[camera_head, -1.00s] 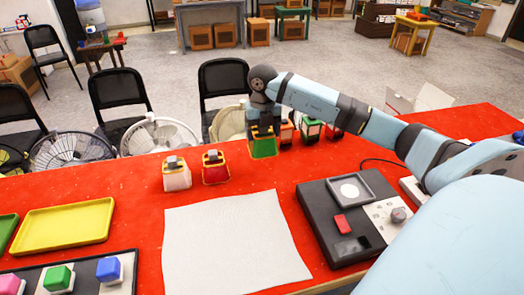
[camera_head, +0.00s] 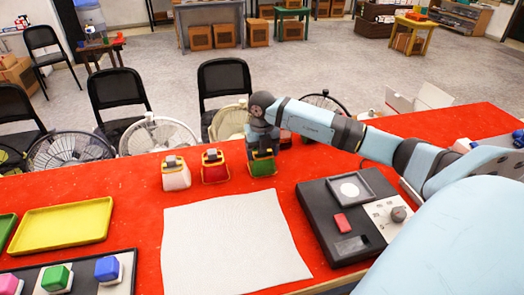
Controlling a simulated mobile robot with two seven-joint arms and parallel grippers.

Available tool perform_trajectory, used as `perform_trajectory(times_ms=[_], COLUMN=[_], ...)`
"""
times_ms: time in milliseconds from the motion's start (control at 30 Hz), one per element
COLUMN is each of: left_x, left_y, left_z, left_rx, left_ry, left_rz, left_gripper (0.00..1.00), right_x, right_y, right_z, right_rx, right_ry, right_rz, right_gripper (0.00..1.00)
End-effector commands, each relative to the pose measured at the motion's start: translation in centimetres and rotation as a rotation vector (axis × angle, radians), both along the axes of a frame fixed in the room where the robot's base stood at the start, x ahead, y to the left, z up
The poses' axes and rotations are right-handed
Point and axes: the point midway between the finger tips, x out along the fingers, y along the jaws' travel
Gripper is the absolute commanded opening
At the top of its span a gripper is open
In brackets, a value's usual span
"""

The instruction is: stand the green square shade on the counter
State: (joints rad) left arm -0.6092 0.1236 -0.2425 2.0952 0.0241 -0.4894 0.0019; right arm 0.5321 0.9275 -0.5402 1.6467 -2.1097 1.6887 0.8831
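The green square shade (camera_head: 263,168), with a yellow rim, is upright at the counter's far side, right of a red lantern-like piece (camera_head: 214,167). Its base looks to be at the red counter top (camera_head: 135,215), though I cannot tell for certain that it touches. My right gripper (camera_head: 262,150) points down from above and is shut on the shade's upper part, hiding some of it. My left gripper is not in view.
A white and red piece (camera_head: 176,174) stands further left. Other small pieces are mostly hidden behind my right arm. A pale sheet (camera_head: 235,245) lies in front, with a black device (camera_head: 340,225) to its right and a yellow tray (camera_head: 62,224) at left.

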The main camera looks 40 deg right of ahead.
Motion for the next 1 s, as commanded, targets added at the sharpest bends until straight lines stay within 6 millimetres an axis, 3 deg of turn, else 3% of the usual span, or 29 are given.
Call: perform_trajectory(times_ms=[33, 100, 467, 1000], left_x=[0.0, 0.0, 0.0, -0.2], left_y=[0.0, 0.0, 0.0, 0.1], left_z=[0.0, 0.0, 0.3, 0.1], left_rx=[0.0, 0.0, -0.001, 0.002], left_ry=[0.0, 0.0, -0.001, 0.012], left_rz=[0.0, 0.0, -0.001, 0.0], left_gripper=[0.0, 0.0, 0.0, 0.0], right_x=[0.0, 0.0, 0.0, 0.0], right_y=[0.0, 0.0, 0.0, 0.0], right_z=[0.0, 0.0, 0.6, 10.6], right_rx=[0.0, 0.0, 0.0, 0.0], right_ry=[0.0, 0.0, -0.001, -0.002], right_rz=[0.0, 0.0, 0.0, 0.001], right_gripper=[0.82, 0.98, 0.99, 0.99])
